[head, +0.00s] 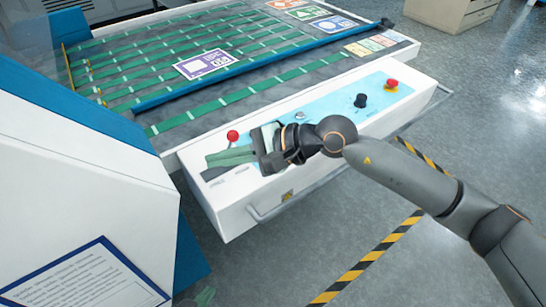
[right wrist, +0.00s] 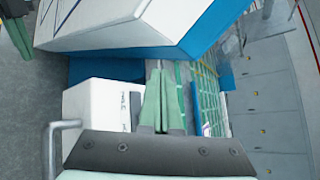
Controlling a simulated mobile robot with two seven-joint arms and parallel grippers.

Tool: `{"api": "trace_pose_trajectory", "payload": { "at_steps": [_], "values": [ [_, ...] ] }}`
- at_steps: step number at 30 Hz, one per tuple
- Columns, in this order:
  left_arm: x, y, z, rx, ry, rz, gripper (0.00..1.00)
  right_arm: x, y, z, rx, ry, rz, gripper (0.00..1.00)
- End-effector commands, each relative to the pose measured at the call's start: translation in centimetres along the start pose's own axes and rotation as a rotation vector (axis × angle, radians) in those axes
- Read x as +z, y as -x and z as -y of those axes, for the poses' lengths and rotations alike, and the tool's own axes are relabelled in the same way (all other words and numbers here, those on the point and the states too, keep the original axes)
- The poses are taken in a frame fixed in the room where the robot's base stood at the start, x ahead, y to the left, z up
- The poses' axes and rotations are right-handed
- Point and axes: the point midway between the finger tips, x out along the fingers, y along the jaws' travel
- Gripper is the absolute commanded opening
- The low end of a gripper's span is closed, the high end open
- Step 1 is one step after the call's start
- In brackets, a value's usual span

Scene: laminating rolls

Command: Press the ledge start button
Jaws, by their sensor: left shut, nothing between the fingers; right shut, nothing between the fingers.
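The ledge (head: 236,211) is a white control box with a light blue panel (head: 335,115) on the front of the machine. On it are a small silver button (head: 300,115), a black knob (head: 361,100), a red button on a yellow base (head: 392,85) and a red ball-topped control (head: 233,135). I cannot read which one is the start button. My right gripper (head: 208,163) is shut and empty over the ledge's left end, near the red ball; its green fingers (right wrist: 161,100) hide part of the panel. Only a green tip of my left gripper (head: 204,297) shows, low and apart from the ledge.
The machine's bed (head: 130,65) with green straps and a blue bar (head: 250,64) lies behind the ledge. A large white and blue housing (head: 70,165) stands left, with a framed sheet (head: 85,280). A metal rail (head: 300,190) runs along the ledge front. The floor right is open.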

Motion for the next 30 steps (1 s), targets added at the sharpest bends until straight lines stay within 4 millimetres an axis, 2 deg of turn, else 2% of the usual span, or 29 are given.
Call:
{"api": "trace_pose_trajectory", "payload": {
  "at_steps": [1, 6, 12, 18, 30],
  "values": [
    [0.3, -0.3, 0.0, 0.001, -0.001, 0.000, 0.00, -1.6, 0.5, 0.2, 0.046, 0.140, -0.075, 0.00],
    [0.6, -0.8, 0.1, 0.001, -0.002, 0.001, 0.00, -6.5, 3.1, 1.5, 0.213, 0.545, -0.307, 0.00],
    [0.8, -1.1, 0.1, 0.003, -0.003, 0.003, 0.00, -10.4, 6.7, 3.8, 0.368, 0.839, -0.506, 0.00],
    [0.8, -1.2, 0.0, 0.003, -0.003, 0.002, 0.00, -11.7, 8.3, 4.8, 0.426, 0.933, -0.577, 0.00],
    [0.9, -1.3, 0.0, 0.004, -0.004, 0.000, 0.00, -11.8, 8.2, 4.6, 0.427, 0.935, -0.577, 0.00]
  ]
}}
